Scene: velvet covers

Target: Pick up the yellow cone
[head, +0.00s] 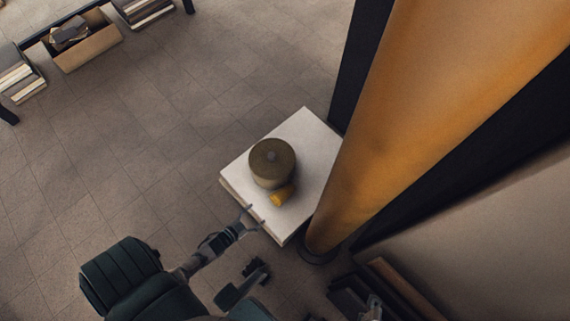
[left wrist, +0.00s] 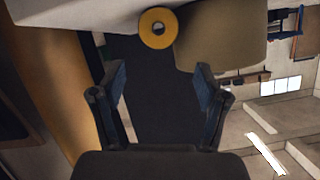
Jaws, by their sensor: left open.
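The yellow cone (head: 283,195) lies on the white block-like table (head: 312,142), against the front of an olive round object (head: 272,160). In the left wrist view the cone (left wrist: 157,42) shows end-on as a yellow ring with a dark hole. It is beyond the fingertips, near the top. My left gripper (head: 253,217) is open and empty at the near left edge of the table, a short way from the cone. Its two fingers (left wrist: 160,82) are spread apart in the left wrist view.
A thick orange column (head: 400,130) rises close to the right of the table, with dark panels behind it. The olive object (left wrist: 225,40) stands right beside the cone in the left wrist view. Open tiled floor lies left; a box (head: 88,48) is far left.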

